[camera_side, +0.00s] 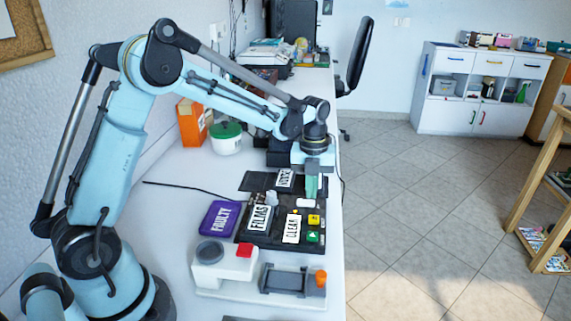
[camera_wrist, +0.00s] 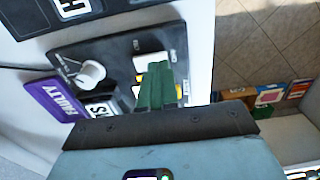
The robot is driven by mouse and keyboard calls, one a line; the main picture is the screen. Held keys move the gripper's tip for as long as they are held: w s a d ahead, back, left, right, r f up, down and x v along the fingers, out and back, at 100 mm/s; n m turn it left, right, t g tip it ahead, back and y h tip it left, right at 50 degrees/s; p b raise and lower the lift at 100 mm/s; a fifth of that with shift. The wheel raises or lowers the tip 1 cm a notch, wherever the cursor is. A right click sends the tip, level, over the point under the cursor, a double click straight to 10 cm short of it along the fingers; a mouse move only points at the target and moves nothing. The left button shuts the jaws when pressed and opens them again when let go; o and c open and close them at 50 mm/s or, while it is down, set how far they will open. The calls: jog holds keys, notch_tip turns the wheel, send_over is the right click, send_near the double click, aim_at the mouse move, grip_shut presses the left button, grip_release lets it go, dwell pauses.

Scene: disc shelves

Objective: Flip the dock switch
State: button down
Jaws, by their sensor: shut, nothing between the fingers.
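My gripper (camera_side: 311,186) points down over the black control panel (camera_side: 272,238), near its far right side. In the wrist view its green fingers (camera_wrist: 158,88) are together with nothing between them. A white rocker-like piece (camera_wrist: 150,62) lies just beyond the fingertips; I cannot tell whether they touch it. It also shows in the side view (camera_side: 306,203). A white round knob (camera_wrist: 90,73) stands to its left. No part is legibly marked as the dock switch. The fingers hide part of the panel in the wrist view.
The panel carries a yellow button (camera_side: 314,219), a green button (camera_side: 313,237) and a CLEAR label (camera_side: 292,229). A purple FAULTY plate (camera_side: 220,218) lies to its left. A white device with a red button (camera_side: 244,250) stands in front. The table's right edge is close.

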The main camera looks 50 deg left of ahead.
aim_at(304, 202)
jog(key=shift+f, duration=0.8)
jog(key=shift+w+f, duration=0.1)
jog(key=shift+f, duration=0.05)
jog(key=shift+s+a+r, duration=0.25)
jog(key=shift+s+a, duration=0.25)
jog(key=shift+s, duration=0.1)
notch_tip(304, 202, up, 14)
dwell(0.8)
